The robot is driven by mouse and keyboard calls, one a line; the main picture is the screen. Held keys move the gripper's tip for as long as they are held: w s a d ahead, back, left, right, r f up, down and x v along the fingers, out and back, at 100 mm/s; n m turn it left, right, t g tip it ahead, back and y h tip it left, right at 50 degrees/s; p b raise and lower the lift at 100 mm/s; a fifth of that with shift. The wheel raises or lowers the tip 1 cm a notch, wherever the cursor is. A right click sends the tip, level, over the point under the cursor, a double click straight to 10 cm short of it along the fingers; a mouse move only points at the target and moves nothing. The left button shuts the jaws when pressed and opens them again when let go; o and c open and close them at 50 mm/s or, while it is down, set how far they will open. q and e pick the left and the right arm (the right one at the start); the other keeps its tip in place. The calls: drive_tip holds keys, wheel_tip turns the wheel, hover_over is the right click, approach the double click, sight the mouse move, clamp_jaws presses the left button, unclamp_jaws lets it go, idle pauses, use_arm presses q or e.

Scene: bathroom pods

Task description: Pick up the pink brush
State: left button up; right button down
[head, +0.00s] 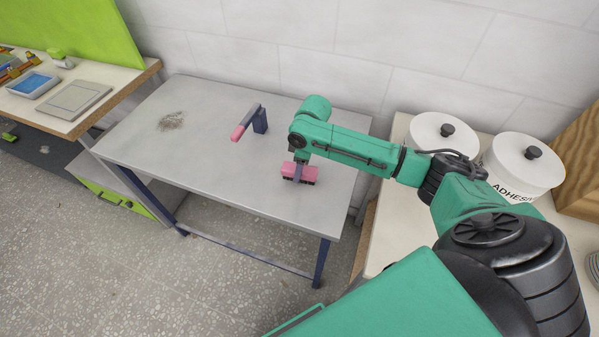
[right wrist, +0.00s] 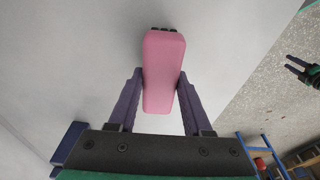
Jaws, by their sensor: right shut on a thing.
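The pink brush (head: 299,172) has a pink block body with dark bristles below. It is at the right part of the grey table in the head view. In the right wrist view the brush (right wrist: 163,75) stands between the two purple fingers. My right gripper (right wrist: 162,95) is shut on its sides; in the head view the gripper (head: 301,170) comes down onto it from above. I cannot tell whether the bristles touch the table. What looks like my left gripper (right wrist: 300,70) shows small at the right edge of the right wrist view, its fingers apart and empty.
The grey table (head: 210,170) also holds a dark-blue tool with a pink end (head: 249,122) and a patch of grey debris (head: 171,121). White adhesive tubs (head: 523,163) stand to the right. A wooden bench (head: 78,120) with trays is at the left.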

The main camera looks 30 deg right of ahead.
drive_tip(key=shift+r, duration=0.1)
wheel_tip(320, 180, up, 20)
drive_tip(key=b, duration=0.1)
